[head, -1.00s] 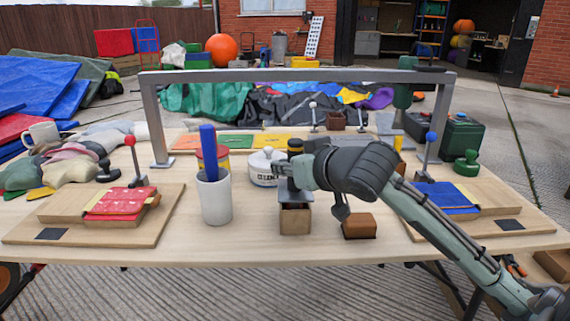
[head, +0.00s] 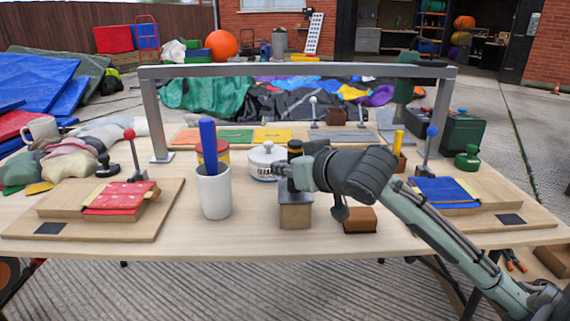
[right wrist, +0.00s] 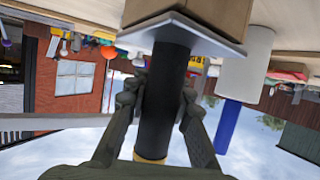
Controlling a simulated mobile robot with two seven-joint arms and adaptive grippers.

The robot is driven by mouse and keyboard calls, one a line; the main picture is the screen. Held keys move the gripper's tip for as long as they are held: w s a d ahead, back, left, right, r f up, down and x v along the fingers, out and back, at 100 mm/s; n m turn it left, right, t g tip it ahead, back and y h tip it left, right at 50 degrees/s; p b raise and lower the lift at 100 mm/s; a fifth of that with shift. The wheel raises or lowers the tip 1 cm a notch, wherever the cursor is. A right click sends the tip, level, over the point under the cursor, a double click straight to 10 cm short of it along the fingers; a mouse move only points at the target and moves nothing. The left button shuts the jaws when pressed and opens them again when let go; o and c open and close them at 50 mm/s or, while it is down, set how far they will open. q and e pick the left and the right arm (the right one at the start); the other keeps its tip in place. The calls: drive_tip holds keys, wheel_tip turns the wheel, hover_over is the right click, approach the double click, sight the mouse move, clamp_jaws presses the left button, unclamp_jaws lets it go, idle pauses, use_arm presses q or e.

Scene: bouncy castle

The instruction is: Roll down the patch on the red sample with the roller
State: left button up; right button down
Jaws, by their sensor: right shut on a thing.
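The red sample (head: 118,199) lies on a wooden board (head: 150,225) at the left of the table, with a yellowish strip at its edge. I cannot clearly make out a separate patch on it. My right gripper (head: 288,172) is shut on an upright black-handled tool (head: 295,150) with a yellow band. It also shows in the right wrist view (right wrist: 165,95), its handle between the fingers. Its flat grey plate (right wrist: 185,30) sits against a wooden block (head: 295,217). No roller drum shows on this tool, so I cannot tell whether it is the roller. My left gripper is out of view.
A white mug (head: 214,195) with a blue stick stands between the red sample and my right gripper. A brown block (head: 361,220) is right of the tool. A blue sample (head: 443,192) lies on a right-hand board. A grey frame (head: 300,71) spans the table's back.

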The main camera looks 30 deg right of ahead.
drive_tip(key=c, duration=1.3)
unclamp_jaws()
drive_tip(key=shift+o, duration=0.7)
drive_tip(key=o, duration=0.6)
drive_tip(key=shift+c, duration=0.2)
wheel_tip(320, 180, up, 6)
drive_tip(key=p, duration=0.6)
drive_tip(key=shift+f, duration=0.25)
drive_tip(key=shift+r+p, duration=0.7)
drive_tip(key=shift+r, duration=0.55)
